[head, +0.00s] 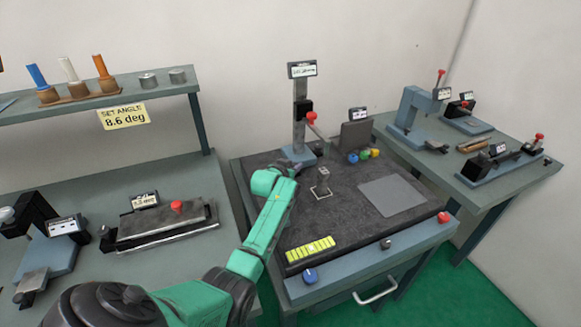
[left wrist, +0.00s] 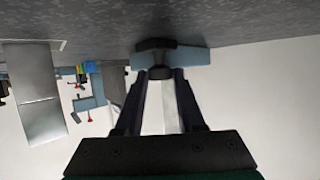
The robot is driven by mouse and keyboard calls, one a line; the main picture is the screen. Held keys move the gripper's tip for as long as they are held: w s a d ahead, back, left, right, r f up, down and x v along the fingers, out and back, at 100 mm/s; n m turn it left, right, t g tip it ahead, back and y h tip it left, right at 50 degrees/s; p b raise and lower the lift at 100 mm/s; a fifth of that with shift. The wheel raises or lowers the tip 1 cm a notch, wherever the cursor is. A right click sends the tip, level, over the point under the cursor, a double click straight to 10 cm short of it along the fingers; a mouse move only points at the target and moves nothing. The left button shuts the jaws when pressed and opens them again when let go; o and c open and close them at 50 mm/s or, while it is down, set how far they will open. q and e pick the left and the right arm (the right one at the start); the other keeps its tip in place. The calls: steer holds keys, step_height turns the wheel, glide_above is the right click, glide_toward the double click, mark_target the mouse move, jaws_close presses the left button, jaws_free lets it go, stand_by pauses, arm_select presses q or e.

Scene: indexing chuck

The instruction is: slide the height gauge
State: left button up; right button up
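The height gauge (head: 300,92) stands upright near the back left of the dark mat, with a grey column, a black slider and a red knob (head: 311,117). A label sits at its top. My left arm reaches to its foot and hides part of the base. In the left wrist view, which shows the mat on top, my left gripper (left wrist: 165,74) has its two fingers apart, with a pale strip between them. Their tips meet a black part and the blue-grey base (left wrist: 196,60). Whether they press on it cannot be told. My right gripper is out of view.
On the mat (head: 350,222) are a small part in a square outline (head: 321,187), a grey plate (head: 392,195), a yellow strip (head: 310,249) and coloured balls (head: 364,155) by a dark block (head: 355,135). Side benches hold other fixtures.

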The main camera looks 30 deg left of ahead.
arm_select(q)
steer(key=o, duration=0.4)
steer(key=shift+w+d+r, duration=0.1)
steer(key=shift+w+d, duration=0.05)
steer(key=shift+c, duration=0.2)
steer(key=shift+w+d, duration=0.1)
steer(key=shift+s+r, duration=0.15)
steer(key=shift+s, duration=0.6)
steer(key=v, duration=1.3)
steer(key=shift+d, duration=0.1)
steer(key=shift+r, duration=0.1)
